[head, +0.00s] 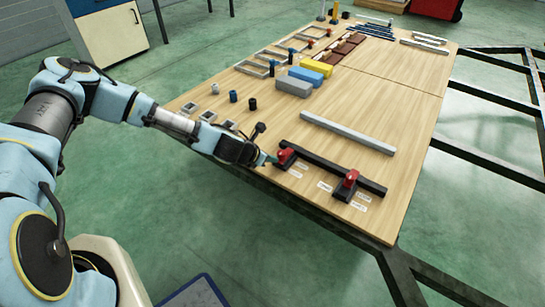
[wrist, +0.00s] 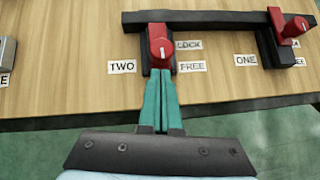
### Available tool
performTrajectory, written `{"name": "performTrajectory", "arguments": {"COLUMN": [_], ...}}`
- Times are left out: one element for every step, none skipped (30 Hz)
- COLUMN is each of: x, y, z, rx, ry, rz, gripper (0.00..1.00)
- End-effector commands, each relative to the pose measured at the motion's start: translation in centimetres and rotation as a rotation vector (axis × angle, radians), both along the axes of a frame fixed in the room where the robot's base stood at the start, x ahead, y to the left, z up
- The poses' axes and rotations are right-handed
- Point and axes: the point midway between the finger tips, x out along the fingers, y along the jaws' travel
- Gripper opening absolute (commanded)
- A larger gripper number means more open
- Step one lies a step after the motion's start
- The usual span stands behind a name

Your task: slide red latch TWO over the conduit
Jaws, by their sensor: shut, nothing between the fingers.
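Red latch TWO (wrist: 160,46) sits on a dark block between the TWO label (wrist: 122,66) and the LOCK and FREE labels (wrist: 190,67). The dark conduit bar (wrist: 215,18) runs just behind it. In the head view, my gripper (head: 271,160) is just left of latch TWO (head: 286,156), at the near end of the conduit (head: 330,168).
Red latch ONE (head: 350,179) stands at the conduit's other end, beside the ONE label (wrist: 246,60). A grey bar (head: 348,132) lies behind the conduit. Grey, blue and yellow blocks (head: 293,86) stand farther back. The table's near edge runs beneath my gripper.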

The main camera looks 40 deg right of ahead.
Motion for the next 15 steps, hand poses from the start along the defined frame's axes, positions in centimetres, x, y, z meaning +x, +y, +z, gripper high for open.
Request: {"name": "performTrajectory", "arguments": {"x": [0.03,0.07,0.09,0.09,0.09,0.08,0.08,0.08,0.08,0.08,0.08,0.08,0.10,0.13,0.22], "y": [-0.30,-0.41,-0.51,-0.57,-0.60,-0.60,-0.60,-0.60,-0.59,-0.58,-0.58,-0.58,-0.64,-0.82,-1.26], "z": [0.03,0.03,0.01,0.01,0.01,0.00,0.00,0.01,0.00,0.01,0.01,0.01,0.00,-0.02,-0.06], "rx": [0.000,0.000,0.000,0.000,0.000,0.000,0.000,0.000,0.000,0.000,0.000,0.000,-0.001,-0.001,-0.001], "ry": [0.000,-0.001,-0.001,0.000,0.000,0.001,0.001,0.001,0.001,0.001,0.001,0.001,0.000,0.000,-0.001], "rz": [0.000,0.001,0.001,0.000,0.000,0.001,0.001,0.001,0.001,0.001,0.001,0.001,0.000,0.000,-0.001], "gripper": [0.00,0.00,0.00,0.00,0.00,0.00,0.00,0.00,0.00,0.00,0.00,0.00,0.00,0.00,0.00]}}
